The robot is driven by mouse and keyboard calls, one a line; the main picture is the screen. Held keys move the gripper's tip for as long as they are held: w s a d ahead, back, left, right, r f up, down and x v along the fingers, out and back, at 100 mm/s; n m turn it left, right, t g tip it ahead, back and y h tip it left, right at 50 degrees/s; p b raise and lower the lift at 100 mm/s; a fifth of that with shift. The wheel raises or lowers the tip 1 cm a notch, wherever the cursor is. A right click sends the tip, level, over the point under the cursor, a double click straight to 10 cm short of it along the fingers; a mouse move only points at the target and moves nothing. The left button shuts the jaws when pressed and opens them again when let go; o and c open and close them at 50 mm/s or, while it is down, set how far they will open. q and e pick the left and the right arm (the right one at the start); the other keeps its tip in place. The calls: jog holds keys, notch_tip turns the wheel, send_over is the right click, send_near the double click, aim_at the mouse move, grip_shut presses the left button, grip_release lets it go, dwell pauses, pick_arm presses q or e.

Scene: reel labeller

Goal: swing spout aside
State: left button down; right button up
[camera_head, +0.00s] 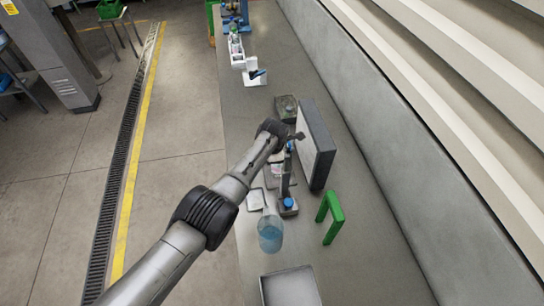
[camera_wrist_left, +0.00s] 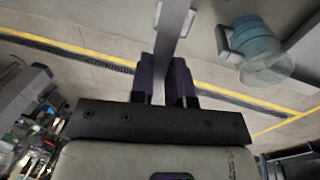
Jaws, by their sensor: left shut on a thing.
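A grey bar (camera_wrist_left: 172,35), which looks like the spout, runs up between the dark fingers of my left gripper (camera_wrist_left: 162,75) in the left wrist view. The gripper is shut on it. In the head view my left arm reaches over the bench, and its gripper (camera_head: 292,137) is small and dark beside a grey-faced upright panel (camera_head: 317,147). A narrow grey upright (camera_head: 286,180) with a blue knob at its base stands just below the gripper in that picture. The spout's far end and pivot are unclear. My right gripper is not in view.
A clear container with blue contents (camera_head: 270,237) stands on the bench; a blue, clear vessel (camera_wrist_left: 258,48) shows in the wrist view. A green frame (camera_head: 331,215) and a grey tray (camera_head: 290,288) are nearby. White equipment (camera_head: 254,75) stands farther back. A wall bounds the right.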

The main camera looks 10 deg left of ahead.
pick_arm(q)
jog(key=c, duration=1.1)
grip_release()
jog(key=shift+r, duration=0.1)
notch_tip(320, 180, up, 14)
jog(key=s+d+p, duration=0.1)
jog(key=s+p, duration=0.1)
jog(key=shift+s+f, duration=0.25)
jog(key=shift+d, duration=0.1)
